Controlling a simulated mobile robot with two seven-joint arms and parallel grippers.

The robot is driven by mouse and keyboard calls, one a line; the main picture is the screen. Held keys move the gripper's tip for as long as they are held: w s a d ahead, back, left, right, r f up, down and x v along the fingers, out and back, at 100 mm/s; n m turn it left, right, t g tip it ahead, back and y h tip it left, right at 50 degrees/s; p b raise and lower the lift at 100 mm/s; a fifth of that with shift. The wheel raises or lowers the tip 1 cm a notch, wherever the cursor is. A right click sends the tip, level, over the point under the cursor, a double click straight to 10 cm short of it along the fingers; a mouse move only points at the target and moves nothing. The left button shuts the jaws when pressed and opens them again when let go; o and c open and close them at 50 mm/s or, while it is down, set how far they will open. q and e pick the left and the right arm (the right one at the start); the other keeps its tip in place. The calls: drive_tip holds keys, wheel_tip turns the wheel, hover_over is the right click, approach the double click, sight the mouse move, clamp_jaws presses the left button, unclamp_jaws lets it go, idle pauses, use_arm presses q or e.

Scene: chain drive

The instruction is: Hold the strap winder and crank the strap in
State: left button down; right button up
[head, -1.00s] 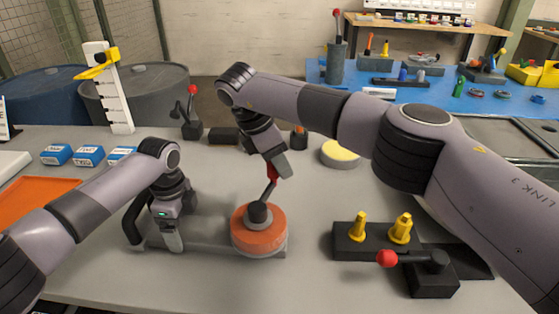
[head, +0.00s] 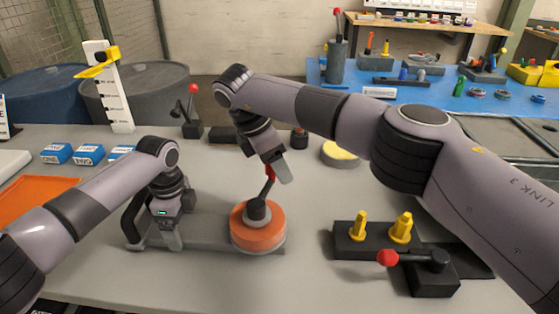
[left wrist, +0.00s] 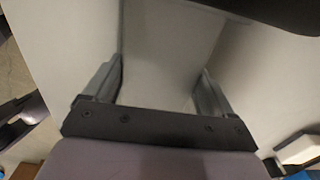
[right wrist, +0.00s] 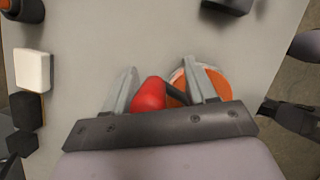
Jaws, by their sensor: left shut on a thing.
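The strap winder has a flat grey frame (head: 208,236), a dark loop handle (head: 131,222) at its left end and an orange drum (head: 258,236) at its right end. Its crank has a red knob (head: 269,174) above the drum. My left gripper (head: 172,241) is shut on the frame near the loop handle. Its fingers stand either side of a grey part (left wrist: 165,70) in the left wrist view. My right gripper (head: 276,178) is at the knob. In the right wrist view the red knob (right wrist: 150,94) lies between its parted fingers, with a gap on the right side. No loose strap is distinguishable.
A black block with yellow pegs (head: 357,240) and a red-knobbed lever (head: 388,258) stand right of the winder. Behind are a yellow-topped disc (head: 340,153), a small lever stand (head: 192,128) and blue boxes (head: 88,154). An orange tray (head: 35,200) lies left. The front table is clear.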

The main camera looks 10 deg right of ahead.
drive_tip(key=shift+w+d+r, duration=0.1)
drive_tip(key=shift+d, duration=0.05)
drive_tip(key=shift+r, duration=0.35)
drive_tip(key=v, duration=1.1)
drive_tip(key=shift+a, duration=0.25)
